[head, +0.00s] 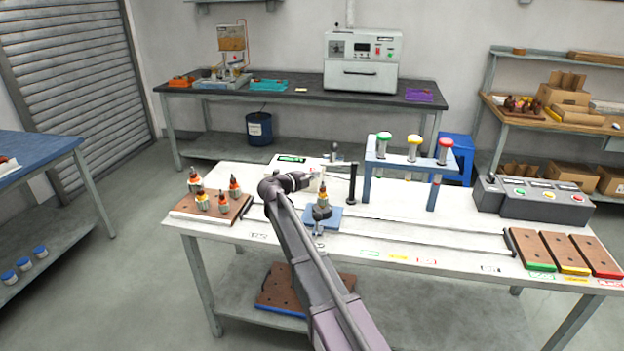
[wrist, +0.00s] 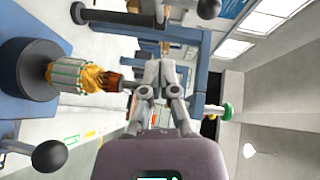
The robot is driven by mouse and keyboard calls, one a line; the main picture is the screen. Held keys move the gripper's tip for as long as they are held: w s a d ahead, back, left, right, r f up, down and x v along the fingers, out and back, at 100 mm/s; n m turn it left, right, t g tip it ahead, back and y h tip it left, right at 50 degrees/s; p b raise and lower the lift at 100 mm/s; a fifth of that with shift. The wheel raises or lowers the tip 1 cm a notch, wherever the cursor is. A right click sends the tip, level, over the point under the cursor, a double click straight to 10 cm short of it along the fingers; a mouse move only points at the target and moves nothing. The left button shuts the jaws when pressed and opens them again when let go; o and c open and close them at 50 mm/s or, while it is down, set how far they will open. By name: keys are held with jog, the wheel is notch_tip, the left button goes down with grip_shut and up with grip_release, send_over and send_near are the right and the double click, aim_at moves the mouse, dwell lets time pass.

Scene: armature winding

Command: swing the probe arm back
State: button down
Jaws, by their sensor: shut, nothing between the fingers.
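The probe arm appears to be the thin dark arm (head: 339,164) at the top of the black post (head: 352,186), reaching left toward the armature; its tip is unclear. The armature (head: 322,204) stands upright on a blue base (head: 327,222). It shows large at the left of the wrist view (wrist: 85,76), its shaft pointing at my fingers. My gripper (head: 307,180) is just left of and above the armature; in the wrist view its fingers (wrist: 160,68) are together and empty. A dark ball knob (wrist: 208,8) at the top edge may belong to the probe arm.
A blue stand (head: 410,160) with green, yellow and red topped posts is behind right. A display box (head: 291,160) is behind my gripper. A brown tray (head: 185,212) with several armatures is at left. Coloured-edge trays (head: 568,252) are at right. The table's middle right is mostly clear.

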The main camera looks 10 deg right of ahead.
aim_at(324, 164)
jog(key=x, duration=0.2)
jog(key=w+x, duration=0.1)
jog(key=x, duration=0.1)
jog(key=a+b+x, duration=0.1)
jog(key=x, duration=0.2)
jog(key=shift+w+f, duration=0.35)
jog(key=shift+w, duration=0.55)
jog(key=shift+w, duration=1.4)
jog(key=shift+s, duration=0.1)
